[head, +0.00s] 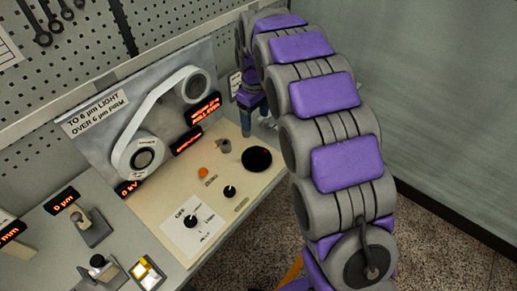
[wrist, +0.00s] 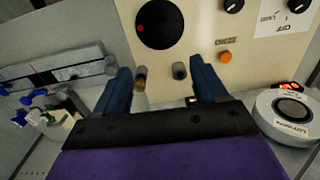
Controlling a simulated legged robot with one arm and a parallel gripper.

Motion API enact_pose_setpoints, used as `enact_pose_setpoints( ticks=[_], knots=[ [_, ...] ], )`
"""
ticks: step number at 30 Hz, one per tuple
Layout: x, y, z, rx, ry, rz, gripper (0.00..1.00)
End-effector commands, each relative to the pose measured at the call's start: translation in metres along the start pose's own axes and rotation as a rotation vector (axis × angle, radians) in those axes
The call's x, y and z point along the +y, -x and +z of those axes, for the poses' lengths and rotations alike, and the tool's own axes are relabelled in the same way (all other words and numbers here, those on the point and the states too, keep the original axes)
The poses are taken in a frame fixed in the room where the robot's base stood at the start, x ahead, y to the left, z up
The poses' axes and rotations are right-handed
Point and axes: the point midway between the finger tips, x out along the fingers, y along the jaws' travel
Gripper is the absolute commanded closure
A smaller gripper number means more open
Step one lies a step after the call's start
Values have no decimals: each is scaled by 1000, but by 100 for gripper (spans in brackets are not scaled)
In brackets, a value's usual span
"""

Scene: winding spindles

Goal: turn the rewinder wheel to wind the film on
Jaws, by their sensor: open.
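The black round wheel (head: 257,159) with a small red dot lies on the cream panel in the head view. It also shows at the top of the wrist view (wrist: 165,28). A white film band (head: 150,112) runs between a large lower reel (head: 143,157) and a smaller upper reel (head: 197,84) on the grey backboard. My gripper (head: 254,122) is above the panel's far edge, apart from the wheel. In the wrist view its blue fingers (wrist: 160,68) are spread and empty, below the wheel. A brass post (wrist: 140,78) and a grey knob (wrist: 180,71) show between them.
An orange button (head: 203,172) and black dial knobs (head: 191,221) sit on the panel near the wheel. Red-lit displays (head: 203,108) are on the backboard. Small fixtures (head: 92,228) stand on the bench at left. Wrenches (head: 35,25) hang on the pegboard. The panel around the wheel is mostly clear.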

Motion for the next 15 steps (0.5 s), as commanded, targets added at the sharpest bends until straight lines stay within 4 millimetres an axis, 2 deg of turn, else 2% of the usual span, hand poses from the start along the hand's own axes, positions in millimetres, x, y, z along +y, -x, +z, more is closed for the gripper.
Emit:
enact_pose_setpoints(
  ticks=[3,15],
  knots=[
    [0,-26,0,-3,-1,-2,28],
    [0,-104,0,0,-2,0,28]
  ],
)
